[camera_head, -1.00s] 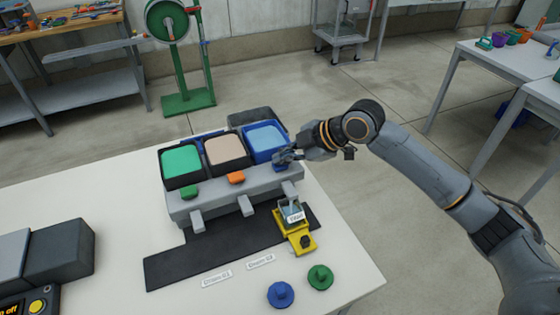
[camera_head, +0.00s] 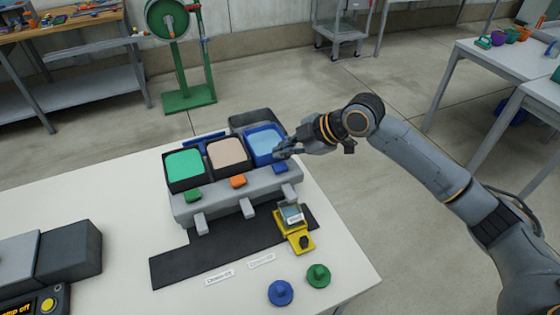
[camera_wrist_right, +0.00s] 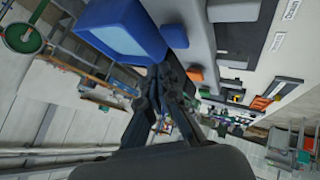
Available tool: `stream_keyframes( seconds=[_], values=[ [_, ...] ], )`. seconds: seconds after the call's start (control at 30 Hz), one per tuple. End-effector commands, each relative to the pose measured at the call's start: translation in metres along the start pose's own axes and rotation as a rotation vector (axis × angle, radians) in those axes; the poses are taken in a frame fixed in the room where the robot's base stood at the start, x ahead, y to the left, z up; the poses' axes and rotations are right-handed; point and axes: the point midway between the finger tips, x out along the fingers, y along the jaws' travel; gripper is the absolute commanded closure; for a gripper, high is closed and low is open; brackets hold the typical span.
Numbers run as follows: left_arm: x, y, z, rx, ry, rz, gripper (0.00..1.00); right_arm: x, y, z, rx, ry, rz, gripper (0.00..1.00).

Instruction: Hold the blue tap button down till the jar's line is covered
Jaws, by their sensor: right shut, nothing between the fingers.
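The blue tap button (camera_head: 280,168) sits at the front of the dispenser, below the blue tank (camera_head: 265,141). My right gripper (camera_head: 279,153) is shut and empty, just above and behind the button, and seems apart from it. In the right wrist view the shut fingers (camera_wrist_right: 160,72) are near the blue tank's corner, with the blue button (camera_wrist_right: 175,36) beside them. The jar (camera_head: 291,214) stands under the blue tap in a yellow holder (camera_head: 298,240). It looks bluish inside and bears a white label; its line is too small to make out. My left gripper is out of view.
A green tank (camera_head: 185,165) and a beige tank (camera_head: 227,153) stand left of the blue one, with a green button (camera_head: 194,196) and an orange button (camera_head: 238,181). A blue lid (camera_head: 280,293) and a green lid (camera_head: 318,276) lie near the table's front edge.

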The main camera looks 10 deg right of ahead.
Motion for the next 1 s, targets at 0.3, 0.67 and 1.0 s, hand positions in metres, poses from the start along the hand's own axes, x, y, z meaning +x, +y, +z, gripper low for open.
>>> stream_keyframes(
  seconds=[0.3,0.67,1.0],
  values=[
    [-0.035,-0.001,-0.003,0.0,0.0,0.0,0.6,-0.025,0.018,-0.018,0.0,0.0,0.0,1.0],
    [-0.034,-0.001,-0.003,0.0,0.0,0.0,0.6,-0.024,0.017,-0.017,0.0,0.0,0.0,1.0],
    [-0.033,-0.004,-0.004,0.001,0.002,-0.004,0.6,-0.024,0.017,-0.017,0.0,0.0,0.0,1.0]
  ],
)
